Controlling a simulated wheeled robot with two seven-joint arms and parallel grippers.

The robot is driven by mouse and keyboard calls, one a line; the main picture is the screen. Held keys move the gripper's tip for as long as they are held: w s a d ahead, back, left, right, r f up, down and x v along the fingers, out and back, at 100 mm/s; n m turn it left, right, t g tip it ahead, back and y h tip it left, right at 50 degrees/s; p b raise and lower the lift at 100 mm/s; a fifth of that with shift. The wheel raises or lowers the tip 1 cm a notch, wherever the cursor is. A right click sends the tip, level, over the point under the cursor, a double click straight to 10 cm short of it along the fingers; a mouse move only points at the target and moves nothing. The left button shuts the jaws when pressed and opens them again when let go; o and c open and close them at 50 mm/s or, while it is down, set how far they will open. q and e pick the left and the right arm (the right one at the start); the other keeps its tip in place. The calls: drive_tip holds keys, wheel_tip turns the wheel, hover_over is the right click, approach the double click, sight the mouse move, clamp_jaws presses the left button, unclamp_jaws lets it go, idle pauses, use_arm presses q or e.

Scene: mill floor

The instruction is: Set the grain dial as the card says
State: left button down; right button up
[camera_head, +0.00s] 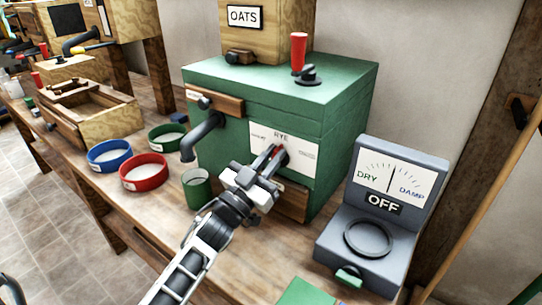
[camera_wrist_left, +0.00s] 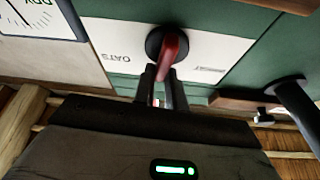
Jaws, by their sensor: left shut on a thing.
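The grain dial is a black knob with a red pointer (camera_head: 275,152) on a white plate (camera_head: 303,152) on the green mill's front. RYE shows at the plate's top; side labels are small. In the left wrist view the picture is upside down, with OATS readable on the plate (camera_wrist_left: 112,42). The red pointer (camera_wrist_left: 170,52) there runs down between the fingers, roughly toward the RYE side. My left gripper (camera_head: 268,172) is at the dial; in the wrist view its fingers (camera_wrist_left: 162,88) are shut on the pointer. I cannot identify a card with the setting.
The green mill (camera_head: 250,85) carries an OATS hopper (camera_head: 262,30) and a red-handled lever (camera_head: 298,52). Blue (camera_head: 108,156), red (camera_head: 143,173) and green bowls (camera_head: 167,137) stand left. A grey DRY/DAMP meter (camera_head: 385,215) reading OFF is right.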

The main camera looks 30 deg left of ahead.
use_arm(q)
drive_tip(key=m+h, duration=0.1)
drive_tip(key=m, duration=0.1)
drive_tip(key=m+g+h+p, duration=0.1)
drive_tip(key=m, duration=0.2)
drive_tip(key=f+m+g+h, duration=0.1)
drive_tip(key=m, duration=0.1)
drive_tip(key=shift+d+m, duration=0.3)
drive_tip(key=shift+d, duration=0.05)
drive_tip(key=m+g+h+p, duration=0.1)
drive_tip(key=m, duration=0.2)
drive_tip(key=shift+s+d, duration=0.1)
drive_tip(key=shift+d+f+m+g+h+p, duration=0.1)
drive_tip(key=shift+f+m+g+h+p, duration=0.2)
drive_tip(key=shift+m, duration=0.5)
drive_tip(key=shift+r+m+g+h+p, duration=0.1)
drive_tip(key=shift+m+g+p, duration=0.25)
drive_tip(key=shift+m, duration=0.45)
use_arm(e)
drive_tip(key=shift+d+r, duration=0.3)
drive_tip(key=shift+r, duration=0.4)
use_arm(q)
drive_tip(key=shift+f, duration=0.1)
use_arm(e)
drive_tip(key=shift+s+f, duration=0.1)
drive_tip(key=shift+s, duration=0.05)
use_arm(q)
drive_tip(key=c, duration=1.4)
unclamp_jaws()
drive_tip(key=shift+c, duration=0.2)
